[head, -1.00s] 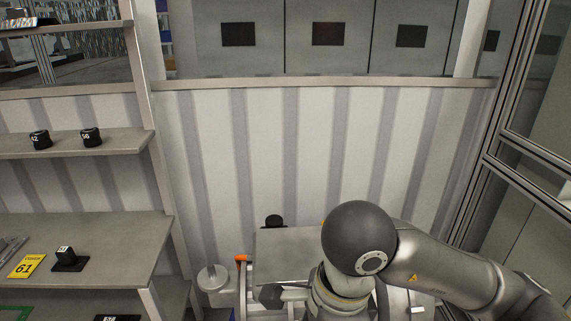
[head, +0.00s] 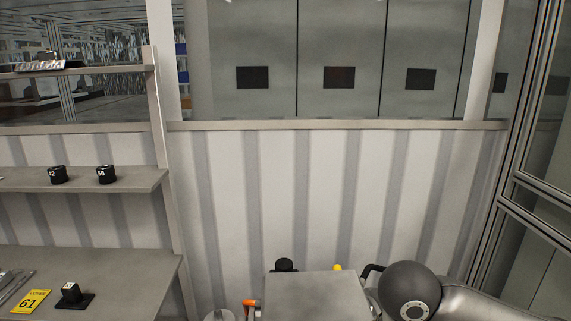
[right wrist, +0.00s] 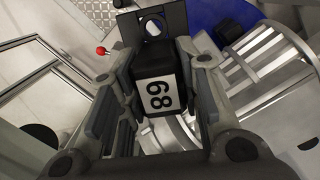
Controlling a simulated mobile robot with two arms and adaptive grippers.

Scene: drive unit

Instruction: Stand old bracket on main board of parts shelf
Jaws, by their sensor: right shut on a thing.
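In the right wrist view my right gripper (right wrist: 160,110) is shut on a black bracket (right wrist: 152,68), with its fingers on either side. The bracket has a white label with two digits, seen sideways, and a flat black plate with a round hole at its far end. In the head view the parts shelf stands at the left; its wide grey main board (head: 120,270) is at the lower left. Another black bracket (head: 72,293) stands on that board. My right arm shows at the lower right, its gripper out of the head view. My left gripper is in neither view.
A yellow card marked 61 (head: 31,301) and grey metal parts (head: 12,285) lie on the main board's left. Two black round parts (head: 106,174) stand on the board above. A shelf post (head: 172,220) borders the right end. The main board's back and right are bare.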

